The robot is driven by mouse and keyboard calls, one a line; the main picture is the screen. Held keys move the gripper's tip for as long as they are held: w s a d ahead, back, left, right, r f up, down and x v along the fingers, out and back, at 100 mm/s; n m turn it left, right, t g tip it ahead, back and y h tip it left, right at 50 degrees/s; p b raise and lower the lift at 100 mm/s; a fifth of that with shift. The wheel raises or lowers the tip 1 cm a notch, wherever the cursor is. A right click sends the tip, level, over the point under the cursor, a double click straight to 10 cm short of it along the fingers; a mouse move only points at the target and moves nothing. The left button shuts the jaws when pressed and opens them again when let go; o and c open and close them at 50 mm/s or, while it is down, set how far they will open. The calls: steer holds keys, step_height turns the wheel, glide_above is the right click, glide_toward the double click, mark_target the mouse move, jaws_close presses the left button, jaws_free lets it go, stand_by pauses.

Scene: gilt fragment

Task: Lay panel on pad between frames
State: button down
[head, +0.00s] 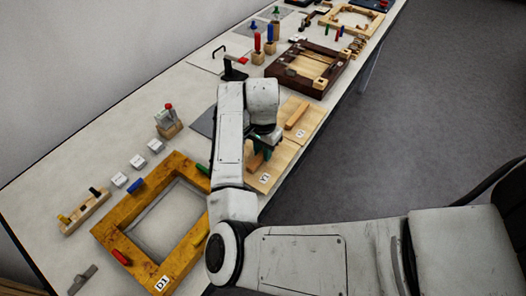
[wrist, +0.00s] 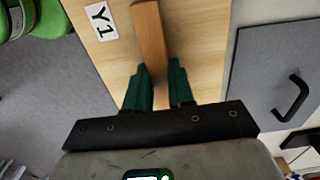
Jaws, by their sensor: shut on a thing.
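A light wooden panel labelled Y1 (head: 270,179) with a raised wooden bar lies near the table's front edge, partly hidden by my arm. In the wrist view the panel (wrist: 200,45) fills the middle, and its bar (wrist: 148,30) runs between my green fingertips. My gripper (wrist: 160,72) is shut on this bar; it also shows in the head view (head: 260,156). I cannot tell whether the panel is clear of the table. A dark grey pad (head: 204,123) lies behind my arm, between the yellow frame D1 (head: 118,218) and the dark brown frame (head: 325,88).
A second wooden panel (head: 310,115) with a bar lies right beside Y1. White blocks (head: 138,161), a peg holder (head: 85,212) and a small wooden stand (head: 170,128) occupy the left. A black post with a red lever (head: 234,68) stands behind. The front edge drops to the floor.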

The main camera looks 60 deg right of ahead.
steer(key=shift+f, duration=0.75)
steer(key=shift+f, duration=0.15)
steer(key=c, duration=1)
jaws_free()
